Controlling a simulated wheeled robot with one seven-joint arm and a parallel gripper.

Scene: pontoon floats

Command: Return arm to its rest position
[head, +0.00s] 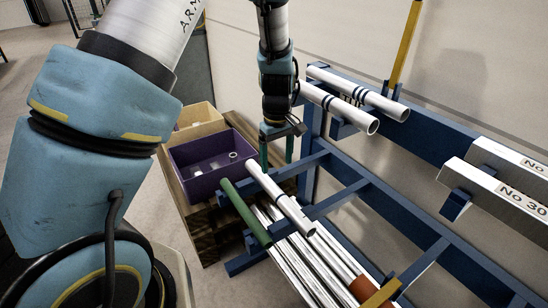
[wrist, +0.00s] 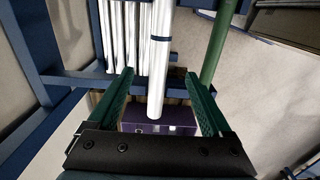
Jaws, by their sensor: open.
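My gripper (head: 276,157) hangs fingers-down at the end of my arm, beside the blue rack and near the purple bin. Its two green fingers are apart. In the wrist view my gripper (wrist: 158,74) is open, and a white tube with a dark band (wrist: 160,55) shows in the gap between the fingers, apart from both. In the head view this white tube (head: 280,197) lies across the lower rack, its far end close to the fingertips. How far the fingertips are above it, I cannot tell.
The blue rack (head: 375,187) fills the right side, with two white banded tubes (head: 345,107) on its upper arms. The purple bin (head: 195,183) and a tan bin (head: 198,117) stand behind. Floor at left is open.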

